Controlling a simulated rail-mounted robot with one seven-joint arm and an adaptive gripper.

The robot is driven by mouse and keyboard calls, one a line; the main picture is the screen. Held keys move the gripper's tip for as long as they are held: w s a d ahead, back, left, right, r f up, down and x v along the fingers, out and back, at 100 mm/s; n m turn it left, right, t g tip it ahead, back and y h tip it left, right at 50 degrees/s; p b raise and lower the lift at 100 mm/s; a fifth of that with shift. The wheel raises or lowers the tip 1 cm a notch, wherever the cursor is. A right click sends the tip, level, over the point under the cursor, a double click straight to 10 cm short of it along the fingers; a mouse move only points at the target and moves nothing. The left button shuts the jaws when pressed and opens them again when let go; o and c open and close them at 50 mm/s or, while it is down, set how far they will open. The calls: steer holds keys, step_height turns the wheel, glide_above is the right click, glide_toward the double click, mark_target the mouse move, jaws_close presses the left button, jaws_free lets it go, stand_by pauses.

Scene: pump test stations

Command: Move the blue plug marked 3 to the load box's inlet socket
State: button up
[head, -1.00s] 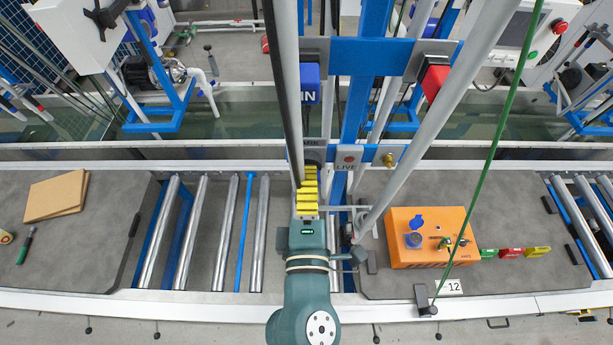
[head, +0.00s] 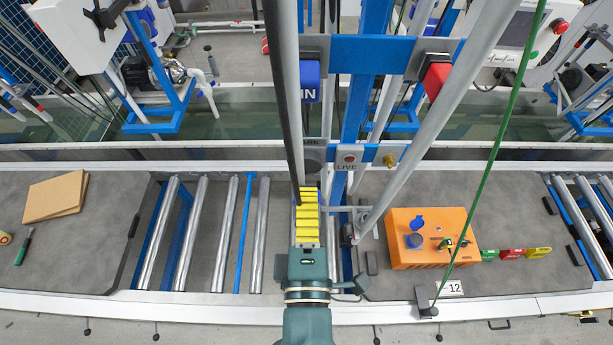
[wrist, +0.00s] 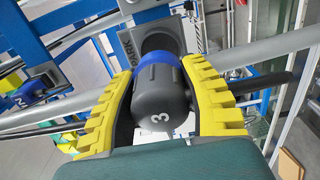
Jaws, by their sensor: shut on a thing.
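The plug marked 3 (wrist: 158,100) is dark grey with a blue collar and fills the middle of the wrist view. My gripper's yellow ridged fingers (wrist: 165,95) are shut on it from both sides. Its front end points at the dark round PARK socket (wrist: 158,38); whether any of it is still seated there I cannot tell. In the head view my gripper (head: 309,192) is just in front of the PARK plate (head: 313,156), and the plug is hidden. The orange load box (head: 428,255) stands to the right, with a round blue-grey inlet socket (head: 414,241) under a raised blue lid (head: 416,224).
A blue IN connector (head: 310,82) and a red one (head: 435,78) hang above. Coloured tags (head: 511,253) lie right of the box. Rollers (head: 203,235) lie left.

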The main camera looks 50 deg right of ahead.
steer(key=shift+s+a, duration=0.2)
steer(key=shift+a, duration=0.05)
steer(key=w+a+f+n+t+y, duration=0.3)
steer(key=w+a+f, duration=0.2)
steer(key=a+f, duration=0.2)
steer(key=shift+w+a+t+y, duration=0.2)
steer(key=shift+a+t+y, duration=0.1)
steer(key=shift+a, duration=0.7)
steer(key=a+f+n+t+y, duration=0.1)
steer(key=a+f+y, duration=0.1)
steer(key=a+f, duration=0.1)
steer(key=w+a+f+n+t+y, duration=0.1)
steer(key=a+f, duration=0.2)
steer(key=a, duration=0.1)
steer(key=a+f+n+y, duration=0.2)
steer(key=a+f, duration=0.1)
steer(key=f, duration=0.1)
steer(key=shift+w+a+f+t+y, duration=0.1)
steer(key=shift+w+a+t+y, duration=0.2)
steer(key=shift+w+t, duration=0.1)
